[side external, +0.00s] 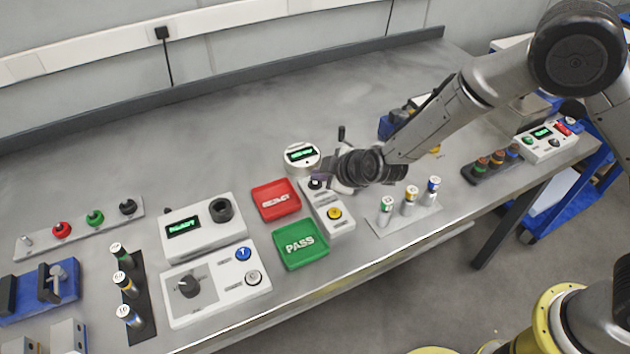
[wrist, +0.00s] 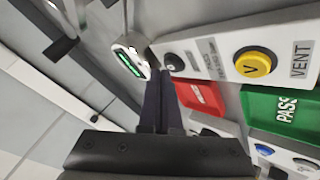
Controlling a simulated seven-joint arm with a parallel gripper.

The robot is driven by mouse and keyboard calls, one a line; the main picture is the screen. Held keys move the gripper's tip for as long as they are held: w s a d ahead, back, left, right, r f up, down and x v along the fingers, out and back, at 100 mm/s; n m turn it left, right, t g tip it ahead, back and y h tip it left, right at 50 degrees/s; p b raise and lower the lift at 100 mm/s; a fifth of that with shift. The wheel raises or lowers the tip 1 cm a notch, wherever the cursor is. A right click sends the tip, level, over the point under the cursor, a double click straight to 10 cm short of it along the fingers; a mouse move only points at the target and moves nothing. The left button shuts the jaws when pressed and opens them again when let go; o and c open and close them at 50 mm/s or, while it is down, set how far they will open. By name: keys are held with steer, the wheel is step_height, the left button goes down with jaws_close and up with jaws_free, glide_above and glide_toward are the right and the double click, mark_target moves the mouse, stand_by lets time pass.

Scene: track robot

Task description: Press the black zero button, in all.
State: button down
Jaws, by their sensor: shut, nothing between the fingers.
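A white box (side external: 322,200) carries the black button (side external: 315,184) at its far end and a yellow button (side external: 334,213) at its near end. In the wrist view the black button (wrist: 174,62) sits beside the yellow button (wrist: 255,64), which is marked V next to the word VENT. My gripper (side external: 324,178) is shut and empty, with its fingers pointing left close to the black button. In the wrist view my fingertips (wrist: 160,82) lie just below and left of the black button. I cannot tell whether they touch it.
A round gauge with a green display (side external: 302,155) stands right behind the box. A red REJECT tray (side external: 275,200) and a green PASS tray (side external: 300,245) lie to the left. A rack of small cylinders (side external: 408,205) stands to the right. The rear bench top is clear.

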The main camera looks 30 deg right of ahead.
steer(key=shift+f, duration=0.4)
stand_by(0.7)
steer(key=shift+r, duration=0.8)
steer(key=shift+r, duration=2.55)
